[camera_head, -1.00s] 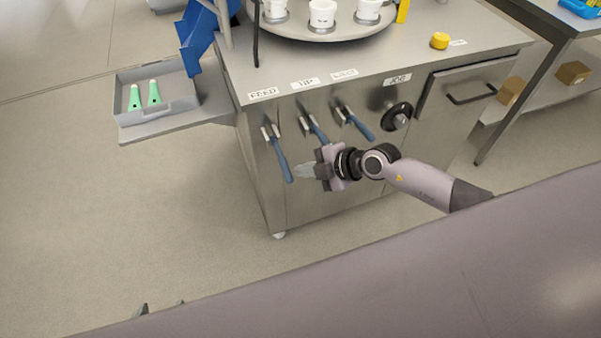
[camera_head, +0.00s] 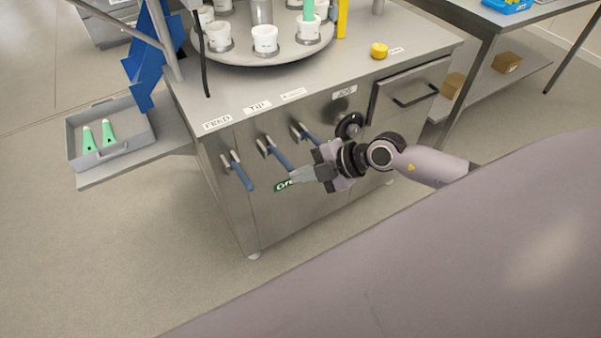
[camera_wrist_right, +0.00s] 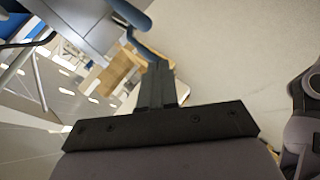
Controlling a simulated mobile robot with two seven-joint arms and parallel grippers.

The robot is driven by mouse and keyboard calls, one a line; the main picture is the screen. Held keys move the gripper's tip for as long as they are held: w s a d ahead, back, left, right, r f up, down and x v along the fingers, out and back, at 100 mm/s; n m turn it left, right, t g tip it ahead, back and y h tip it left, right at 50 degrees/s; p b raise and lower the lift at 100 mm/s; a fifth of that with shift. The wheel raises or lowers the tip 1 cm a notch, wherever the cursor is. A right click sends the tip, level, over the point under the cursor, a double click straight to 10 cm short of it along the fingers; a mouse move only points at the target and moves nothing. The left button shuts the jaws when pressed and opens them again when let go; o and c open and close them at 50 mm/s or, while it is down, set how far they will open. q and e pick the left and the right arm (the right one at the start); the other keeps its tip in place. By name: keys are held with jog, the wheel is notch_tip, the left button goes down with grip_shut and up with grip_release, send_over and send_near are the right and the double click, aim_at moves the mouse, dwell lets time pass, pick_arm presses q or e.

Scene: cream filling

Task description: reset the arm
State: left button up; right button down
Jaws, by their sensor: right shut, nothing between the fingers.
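My right gripper (camera_head: 300,175) is in front of the steel cabinet's (camera_head: 225,200) front panel, fingers pointing left. It is shut and empty. Blue-handled levers stick out of the panel: one under the FEED label (camera_head: 241,174), one under TIP (camera_head: 277,155) and one further right (camera_head: 306,134). The gripper is just below and right of the TIP lever; contact cannot be told. In the right wrist view the shut fingers (camera_wrist_right: 158,85) show with a blue handle (camera_wrist_right: 130,14) beyond them. My left gripper is out of view.
A round turntable (camera_head: 270,55) with white cups stands on the cabinet top. A grey tray (camera_head: 115,155) with two green-white items is on the left shelf. A black knob (camera_head: 348,126) and a drawer (camera_head: 410,90) are to the right. Open floor lies at left.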

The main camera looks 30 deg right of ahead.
jog(key=s+a+r+m+t+y, duration=0.3)
jog(key=s+a+m+t, duration=0.1)
jog(key=a+m+t, duration=0.25)
jog(key=s+d+f+m+g+h, duration=0.3)
jog(key=s+f+m+h, duration=0.5)
jog(key=s+f+m, duration=0.4)
jog(key=shift+s+d+f, duration=0.15)
jog(key=shift+d+f, duration=0.3)
jog(key=shift+f, duration=0.2)
jog(key=shift+g, duration=0.25)
